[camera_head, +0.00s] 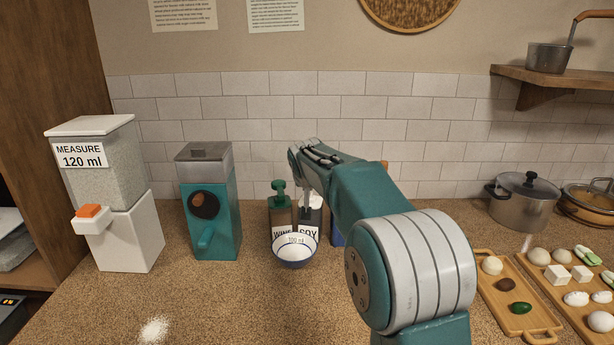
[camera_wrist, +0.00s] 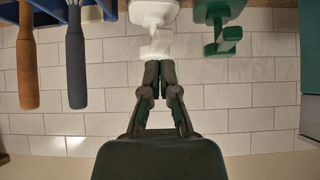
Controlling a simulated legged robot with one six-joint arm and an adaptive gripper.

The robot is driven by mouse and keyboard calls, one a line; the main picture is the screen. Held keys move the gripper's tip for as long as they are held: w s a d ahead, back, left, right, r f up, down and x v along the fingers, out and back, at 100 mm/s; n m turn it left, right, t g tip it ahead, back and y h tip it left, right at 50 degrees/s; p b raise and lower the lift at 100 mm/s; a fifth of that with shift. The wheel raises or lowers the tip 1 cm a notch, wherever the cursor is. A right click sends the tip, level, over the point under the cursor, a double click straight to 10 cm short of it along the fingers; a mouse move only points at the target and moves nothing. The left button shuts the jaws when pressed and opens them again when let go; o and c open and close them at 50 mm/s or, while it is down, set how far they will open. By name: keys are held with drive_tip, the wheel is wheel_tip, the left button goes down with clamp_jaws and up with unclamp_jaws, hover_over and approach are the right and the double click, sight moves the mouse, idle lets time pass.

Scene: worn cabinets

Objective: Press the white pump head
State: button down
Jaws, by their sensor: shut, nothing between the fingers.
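The white pump head (camera_wrist: 155,45) is in the upper middle of the wrist view, which looks upside down. My gripper (camera_wrist: 159,66) is shut and empty, with its fingertips right at the pump head; I cannot tell whether they touch it. In the head view, my arm reaches over the bottle marked SOY (camera_head: 310,229) and largely hides its top. The bottle marked WINE (camera_head: 281,216), with a green pump head (camera_head: 279,188), stands just left of it. The green pump also shows in the wrist view (camera_wrist: 223,40).
A white bowl (camera_head: 295,253) marked 100 ml stands in front of the bottles. A teal dispenser (camera_head: 211,220) and a white measuring dispenser (camera_head: 122,235) stand left. Food trays (camera_head: 528,318) and a pot (camera_head: 524,202) are right. A blue holder (camera_wrist: 103,14) with hanging-looking handles is near the pump.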

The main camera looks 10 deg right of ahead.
drive_tip(key=shift+f, duration=0.6)
drive_tip(key=shift+f, duration=0.1)
drive_tip(key=shift+f, duration=1.55)
drive_tip(key=shift+s, duration=0.1)
drive_tip(key=v, duration=1.2)
drive_tip(key=shift+r, duration=0.1)
